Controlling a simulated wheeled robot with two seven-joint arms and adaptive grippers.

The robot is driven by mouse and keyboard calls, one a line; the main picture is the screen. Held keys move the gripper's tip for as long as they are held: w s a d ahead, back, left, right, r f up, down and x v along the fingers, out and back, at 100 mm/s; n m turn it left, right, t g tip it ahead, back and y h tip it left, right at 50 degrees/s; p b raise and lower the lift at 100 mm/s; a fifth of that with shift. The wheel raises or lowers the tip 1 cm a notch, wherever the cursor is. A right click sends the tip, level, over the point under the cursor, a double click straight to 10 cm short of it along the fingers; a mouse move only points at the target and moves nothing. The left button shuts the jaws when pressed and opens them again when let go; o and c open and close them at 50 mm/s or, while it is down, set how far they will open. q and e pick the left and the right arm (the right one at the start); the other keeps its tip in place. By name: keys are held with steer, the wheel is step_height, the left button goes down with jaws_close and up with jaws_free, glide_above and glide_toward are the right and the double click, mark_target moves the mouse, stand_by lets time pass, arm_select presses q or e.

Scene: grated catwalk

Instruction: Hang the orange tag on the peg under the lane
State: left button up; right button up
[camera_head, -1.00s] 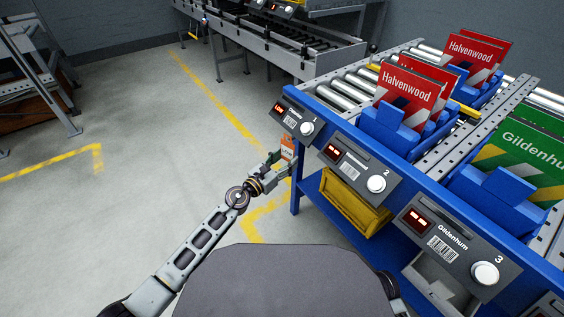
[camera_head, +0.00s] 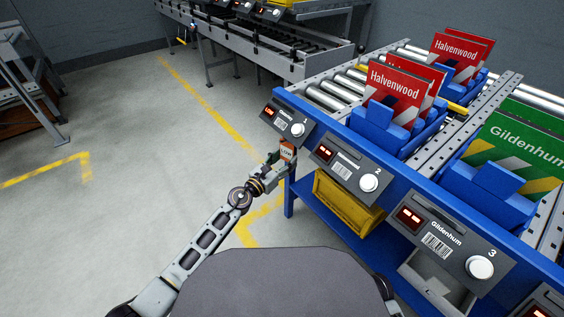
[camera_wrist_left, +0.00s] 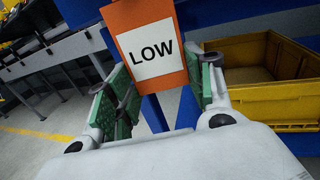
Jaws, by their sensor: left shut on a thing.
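The orange tag (camera_head: 288,150) has a white field that reads LOW in the left wrist view (camera_wrist_left: 149,52). My left gripper (camera_head: 279,161) is shut on the tag, with a green-padded finger at each side of it in the left wrist view (camera_wrist_left: 160,80). The tag is upright, just below the lane 1 panel (camera_head: 288,118), near the blue rack's front left corner. Lane 1's display glows red. I cannot make out a peg under any lane. Whether the tag touches the rack is unclear. My right gripper is not in view.
A yellow bin (camera_head: 346,203) sits under lane 2, close right of my left gripper; it also shows in the left wrist view (camera_wrist_left: 285,95). A blue rack leg (camera_head: 289,196) stands just below the gripper. Red Halvenwood cards (camera_head: 394,88) stand above. Floor at left is clear.

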arm_select(q)
steer(key=shift+f, duration=0.2)
stand_by(0.6)
steer(key=o, duration=1)
steer(key=shift+c, duration=0.2)
steer(key=v, duration=1.2)
steer(key=shift+d, duration=0.1)
steer(key=shift+s, duration=0.1)
stand_by(0.4)
